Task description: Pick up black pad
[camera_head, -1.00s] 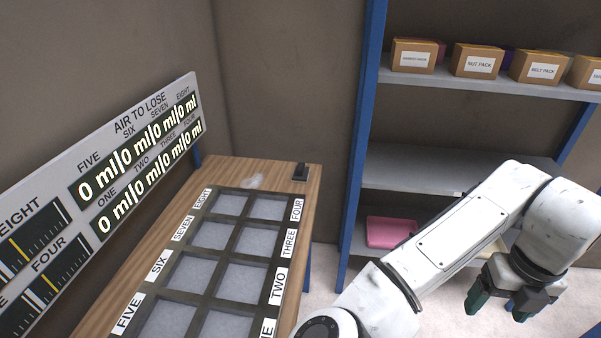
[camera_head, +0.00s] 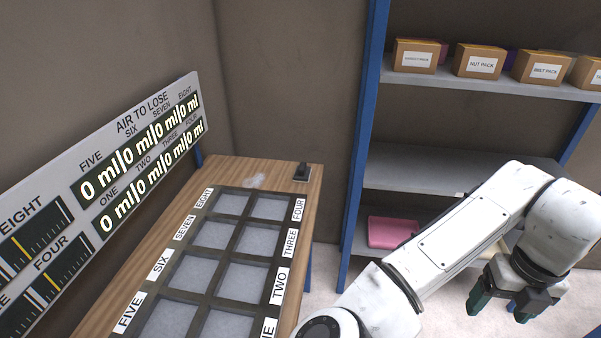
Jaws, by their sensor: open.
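A small black object (camera_head: 302,172), which looks like the black pad, sits at the far right corner of the wooden table (camera_head: 313,190). My gripper (camera_head: 500,310) is at the lower right of the view, well to the right of the table and apart from the black object. Its dark green-tipped fingers are spread and point down, with nothing seen between them.
A dark tray with labelled compartments (camera_head: 238,225) covers much of the table. A display board (camera_head: 110,165) stands along the left. A blue-framed shelf (camera_head: 361,130) holds boxes (camera_head: 480,61) on top and a pink tray (camera_head: 392,232) low down. My arm crosses in front of the shelf.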

